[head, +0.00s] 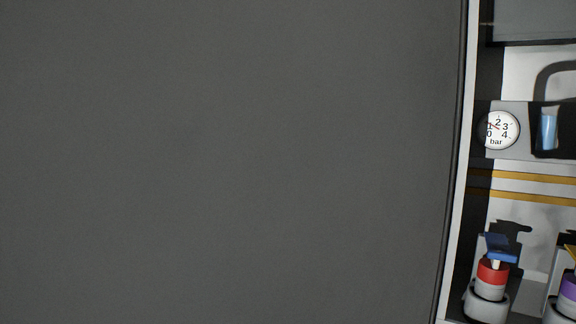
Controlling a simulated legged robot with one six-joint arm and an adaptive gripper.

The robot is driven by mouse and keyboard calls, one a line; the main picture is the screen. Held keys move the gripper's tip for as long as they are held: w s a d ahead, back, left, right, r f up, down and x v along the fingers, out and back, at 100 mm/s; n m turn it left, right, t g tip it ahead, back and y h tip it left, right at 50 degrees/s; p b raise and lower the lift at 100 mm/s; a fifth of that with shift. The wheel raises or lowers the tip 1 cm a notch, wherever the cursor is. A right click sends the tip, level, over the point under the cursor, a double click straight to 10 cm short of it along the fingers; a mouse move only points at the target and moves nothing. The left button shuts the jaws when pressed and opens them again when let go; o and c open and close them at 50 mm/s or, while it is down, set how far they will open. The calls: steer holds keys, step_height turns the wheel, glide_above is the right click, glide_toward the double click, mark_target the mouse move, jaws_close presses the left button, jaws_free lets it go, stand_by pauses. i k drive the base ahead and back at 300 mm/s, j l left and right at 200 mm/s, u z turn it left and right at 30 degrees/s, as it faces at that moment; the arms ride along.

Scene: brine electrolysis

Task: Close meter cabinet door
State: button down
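A large flat dark grey panel (220,160) fills most of the head view, very near the camera. It looks like the meter cabinet door, but its hinge and handle are not visible. Its dark right edge (459,100) runs beside a pale upright frame strip (466,130). Right of the strip, the inside of the cabinet shows uncovered, with a round pressure gauge (502,130) marked in bar. My gripper is not in view.
A light blue tube (548,129) sits right of the gauge. Yellow stripes (530,178) cross the back wall below. A red-banded fitting with a blue handle (490,279) and a purple-banded fitting (568,292) stand at the bottom right. No free floor shows.

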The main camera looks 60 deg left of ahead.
mark_target(162, 161)
steer(key=k+j+u, duration=0.15)
steer(key=k, duration=0.3)
steer(key=k+u, duration=0.1)
steer(key=k, duration=0.35)
steer(key=k+j+u, duration=0.15)
steer(key=k, duration=0.3)
steer(key=k+j, duration=0.15)
steer(key=j, duration=0.2)
steer(key=k+j, duration=0.15)
steer(key=j, duration=0.2)
steer(key=k+j+u, duration=0.1)
steer(key=j, duration=0.25)
steer(key=k+j, duration=0.15)
steer(key=j, duration=0.2)
steer(key=j+z, duration=0.4)
steer(key=j, duration=0.55)
steer(key=k, duration=0.05)
